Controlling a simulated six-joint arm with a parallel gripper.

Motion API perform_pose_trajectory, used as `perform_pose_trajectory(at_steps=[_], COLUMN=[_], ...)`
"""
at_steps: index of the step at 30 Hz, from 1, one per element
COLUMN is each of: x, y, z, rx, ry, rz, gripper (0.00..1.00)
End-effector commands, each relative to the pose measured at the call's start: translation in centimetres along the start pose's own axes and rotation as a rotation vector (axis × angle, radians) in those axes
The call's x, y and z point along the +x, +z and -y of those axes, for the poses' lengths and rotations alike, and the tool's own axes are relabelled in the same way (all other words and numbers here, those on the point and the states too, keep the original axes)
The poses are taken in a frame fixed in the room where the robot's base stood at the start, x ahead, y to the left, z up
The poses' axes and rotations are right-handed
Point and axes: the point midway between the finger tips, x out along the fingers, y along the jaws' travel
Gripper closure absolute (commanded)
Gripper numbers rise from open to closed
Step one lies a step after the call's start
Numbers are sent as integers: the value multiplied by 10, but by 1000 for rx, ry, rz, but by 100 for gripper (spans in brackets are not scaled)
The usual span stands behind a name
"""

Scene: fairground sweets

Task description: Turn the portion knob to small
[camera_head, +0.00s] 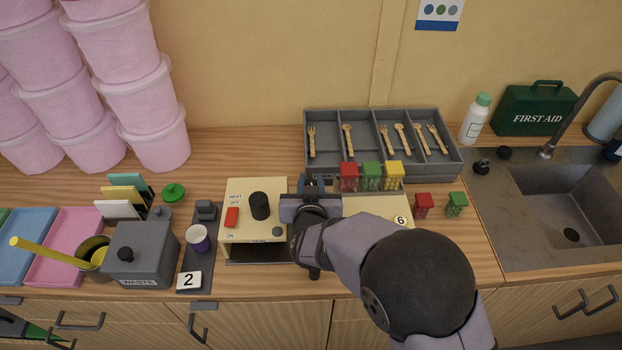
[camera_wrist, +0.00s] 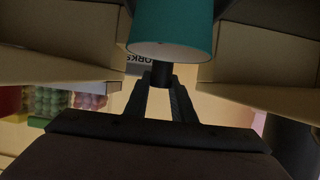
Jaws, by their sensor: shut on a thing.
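A cream machine (camera_head: 238,250) stands at the middle of the counter. Its top carries HEAT, OFF and ON lettering, a red switch (camera_head: 231,217) and a black cylinder (camera_head: 260,206). My gripper (camera_head: 312,186) is at the machine's right part, and my arm covers much of the front there. In the wrist view my dark fingers (camera_wrist: 162,95) close in on a short black piece, which I take to be the portion knob (camera_wrist: 161,74). A teal cylinder (camera_wrist: 172,28) is directly beside it in that picture. The knob's pointer and the small mark are hidden.
Jars with red, green and yellow lids (camera_head: 371,171) stand close right of my gripper. A cutlery tray (camera_head: 459,166) is behind. A purple cup (camera_head: 198,238) and a grey waste bin (camera_head: 140,255) stand left. A sink (camera_head: 575,215) is far right.

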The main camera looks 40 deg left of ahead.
Motion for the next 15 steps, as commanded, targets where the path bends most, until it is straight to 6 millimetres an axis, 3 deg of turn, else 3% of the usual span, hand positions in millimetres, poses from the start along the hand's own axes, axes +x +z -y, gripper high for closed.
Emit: perform_pose_trajectory(at_steps=[15], x=[-1], y=[-3], z=[0], rx=[75], ry=[184], rz=[-4], gripper=[100])
